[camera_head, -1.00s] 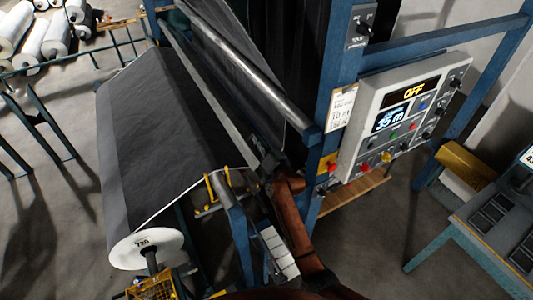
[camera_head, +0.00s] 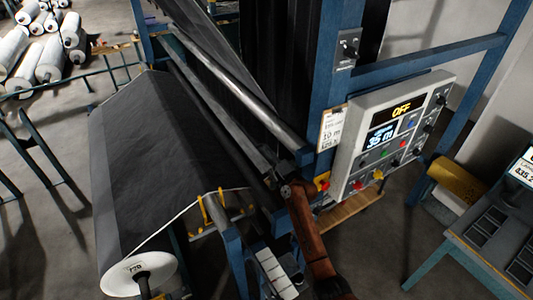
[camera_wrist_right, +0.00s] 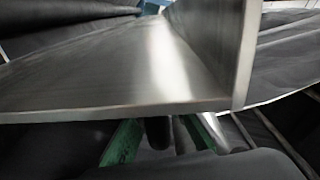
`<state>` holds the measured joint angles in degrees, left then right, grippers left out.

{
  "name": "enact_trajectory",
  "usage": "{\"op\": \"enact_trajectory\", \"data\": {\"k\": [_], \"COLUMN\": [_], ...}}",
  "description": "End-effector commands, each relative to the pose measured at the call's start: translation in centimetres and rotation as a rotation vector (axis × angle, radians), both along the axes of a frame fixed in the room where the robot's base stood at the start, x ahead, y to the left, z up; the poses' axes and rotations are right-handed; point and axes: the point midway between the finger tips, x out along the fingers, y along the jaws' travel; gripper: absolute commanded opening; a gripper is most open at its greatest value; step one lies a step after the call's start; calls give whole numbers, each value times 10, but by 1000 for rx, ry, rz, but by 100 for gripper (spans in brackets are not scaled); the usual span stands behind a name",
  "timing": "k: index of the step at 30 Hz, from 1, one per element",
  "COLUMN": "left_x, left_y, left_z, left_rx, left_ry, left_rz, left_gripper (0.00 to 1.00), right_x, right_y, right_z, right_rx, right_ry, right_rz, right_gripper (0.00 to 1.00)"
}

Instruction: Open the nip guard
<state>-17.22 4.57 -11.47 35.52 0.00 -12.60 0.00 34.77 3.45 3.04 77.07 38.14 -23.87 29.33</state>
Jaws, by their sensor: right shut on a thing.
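The nip guard looks to be the long grey metal strip (camera_head: 225,118) beside and below the shiny steel roller (camera_head: 245,93) on the blue machine frame. In the right wrist view, a bright angled metal plate (camera_wrist_right: 110,75) fills the middle, very close; it looks like the same guard. My right gripper (camera_head: 277,172) is at the strip's near end, at the tip of the brown-orange arm. It is shut on the guard; its fingers are dark and hard to make out. My left gripper is not in view.
A control panel (camera_head: 395,130) showing OFF and 35 m is mounted right of my right arm. A grey roll (camera_head: 150,150) with a white core end lies left. A blue table (camera_head: 490,235) stands at right. Open floor (camera_head: 40,230) lies at far left.

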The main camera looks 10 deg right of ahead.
Motion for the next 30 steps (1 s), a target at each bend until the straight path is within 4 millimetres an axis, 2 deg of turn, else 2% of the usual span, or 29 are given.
{"op": "enact_trajectory", "data": {"k": [8,9,17,26,30], "left_x": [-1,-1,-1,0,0], "left_y": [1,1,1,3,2], "left_z": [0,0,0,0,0], "left_rx": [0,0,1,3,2], "left_ry": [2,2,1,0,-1], "left_rz": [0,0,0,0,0], "left_gripper": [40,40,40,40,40], "right_x": [0,0,0,-2,-14], "right_y": [-5,-5,-2,-2,-7], "right_z": [3,3,1,0,-2], "right_rx": [0,-1,-1,-1,-1], "right_ry": [-6,-6,-2,0,0], "right_rz": [-7,-7,-3,-2,-2], "right_gripper": [0,10,27,27,27]}}
